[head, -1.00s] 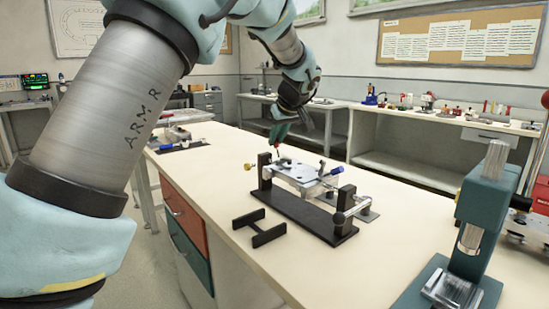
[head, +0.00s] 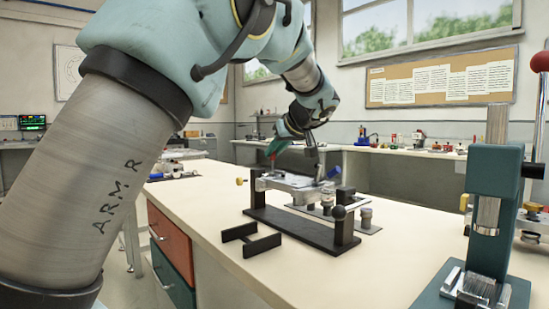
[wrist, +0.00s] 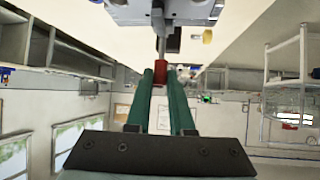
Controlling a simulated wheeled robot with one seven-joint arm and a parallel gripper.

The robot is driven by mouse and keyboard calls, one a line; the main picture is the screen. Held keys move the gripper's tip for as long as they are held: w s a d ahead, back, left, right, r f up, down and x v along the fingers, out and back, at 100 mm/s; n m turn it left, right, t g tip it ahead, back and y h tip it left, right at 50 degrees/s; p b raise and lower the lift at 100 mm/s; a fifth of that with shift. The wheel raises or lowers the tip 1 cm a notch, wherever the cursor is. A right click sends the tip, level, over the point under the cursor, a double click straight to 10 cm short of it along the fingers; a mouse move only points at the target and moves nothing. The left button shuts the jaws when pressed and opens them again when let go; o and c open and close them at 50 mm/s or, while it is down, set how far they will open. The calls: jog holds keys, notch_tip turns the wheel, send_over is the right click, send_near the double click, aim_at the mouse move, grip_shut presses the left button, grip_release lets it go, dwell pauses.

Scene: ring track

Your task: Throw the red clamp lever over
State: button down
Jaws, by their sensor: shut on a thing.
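The red clamp lever shows its red grip (wrist: 161,76) on a thin metal rod in the wrist view. My gripper (head: 272,152) has green fingers, and in the wrist view they are shut around the red grip. The rod runs from the grip up to the clamp fixture at the top of that view. In the head view the fixture has a grey metal plate (head: 288,182) on a black base (head: 300,228), and my gripper is above its far left end. The lever is mostly hidden there by my fingers.
A yellow knob (head: 239,181) and a blue handle (head: 334,172) sit at the fixture's ends. A black H-shaped piece (head: 250,240) lies on the bench in front. A green press (head: 492,220) stands at the right. Bare bench top (head: 350,275) lies between.

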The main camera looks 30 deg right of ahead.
dwell(0.3)
jog(key=c, duration=0.8)
grip_release()
jog(key=v, duration=1.1)
jog(key=shift+f, duration=0.1)
jog(key=shift+w, duration=0.1)
